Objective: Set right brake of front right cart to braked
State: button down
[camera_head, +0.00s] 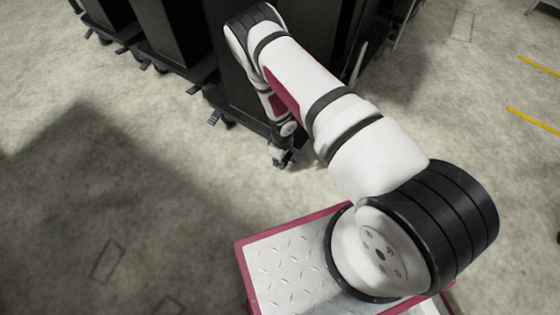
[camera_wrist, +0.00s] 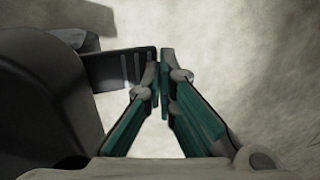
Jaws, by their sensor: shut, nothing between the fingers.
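The front right cart (camera_head: 236,92) is a tall dark cart, partly hidden behind my arm. My gripper (camera_head: 282,162) is low by its lower right front corner, close to the floor. In the wrist view my gripper (camera_wrist: 161,68) is shut and empty, its green-padded fingers meeting at the tips. A black ribbed brake pedal (camera_wrist: 112,68) sticks out just left of the fingertips, beside or touching the left finger. It joins a dark rounded caster part at the left edge. The pedal's tilt is hard to tell. In the head view this brake is hidden by my gripper.
More dark carts (camera_head: 166,38) stand in a row to the left, with small pedals low at their fronts. Another pedal (camera_head: 214,117) shows at the front right cart's left corner. The concrete floor (camera_head: 130,190) in front is clear. Yellow lines (camera_head: 533,122) mark the floor at right.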

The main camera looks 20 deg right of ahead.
jog(key=shift+r, duration=0.15)
jog(key=shift+r+p, duration=0.55)
jog(key=shift+r, duration=0.2)
notch_tip(320, 180, up, 14)
jog(key=s+a+p, duration=0.2)
jog(key=a+p, duration=0.1)
jog(key=p, duration=0.4)
jog(key=shift+f, duration=0.25)
